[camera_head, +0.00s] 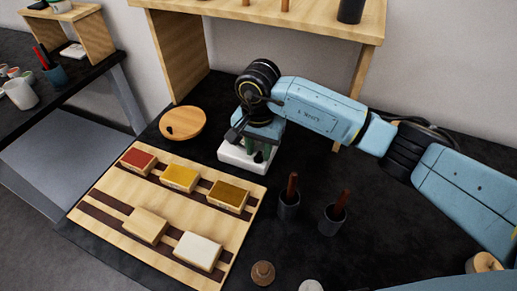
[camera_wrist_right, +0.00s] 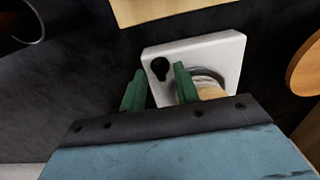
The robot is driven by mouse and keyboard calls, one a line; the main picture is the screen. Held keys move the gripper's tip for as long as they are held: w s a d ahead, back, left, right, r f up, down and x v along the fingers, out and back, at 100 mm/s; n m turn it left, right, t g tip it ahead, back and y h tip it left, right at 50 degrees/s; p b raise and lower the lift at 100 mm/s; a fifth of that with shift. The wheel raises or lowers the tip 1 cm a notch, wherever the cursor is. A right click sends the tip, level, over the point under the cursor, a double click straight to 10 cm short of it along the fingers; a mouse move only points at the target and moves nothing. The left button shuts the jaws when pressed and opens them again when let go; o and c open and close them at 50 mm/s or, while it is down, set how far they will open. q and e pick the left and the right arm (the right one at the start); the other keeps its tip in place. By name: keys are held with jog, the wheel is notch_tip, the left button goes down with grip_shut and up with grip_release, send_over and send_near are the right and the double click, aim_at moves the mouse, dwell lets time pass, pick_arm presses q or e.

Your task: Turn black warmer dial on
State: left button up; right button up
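The white warmer (camera_head: 230,157) sits on the dark table behind the wooden board and is partly covered by my right gripper. In the right wrist view, the warmer (camera_wrist_right: 215,48) has a black dial (camera_wrist_right: 159,69) near one corner and a round metal-rimmed part with a pale wooden-looking piece beside it. My right gripper (camera_head: 254,146) points down over the warmer. Its green fingers (camera_wrist_right: 160,76) are apart, one on each side of the dial as seen from the wrist. I cannot tell whether they touch it. My left gripper is not in view.
A wooden board (camera_head: 139,201) with several coloured blocks lies in front of the warmer. A round wooden dish (camera_head: 187,122) is to its left. Two dark cups (camera_head: 289,207) with reddish sticks stand to the right. A wooden shelf (camera_head: 270,20) rises behind.

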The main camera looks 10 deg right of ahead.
jog(key=shift+f, duration=0.35)
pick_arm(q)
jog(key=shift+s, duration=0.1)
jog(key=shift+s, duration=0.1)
pick_arm(e)
jog(key=shift+c, duration=0.4)
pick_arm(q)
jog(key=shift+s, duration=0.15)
pick_arm(e)
grip_shut()
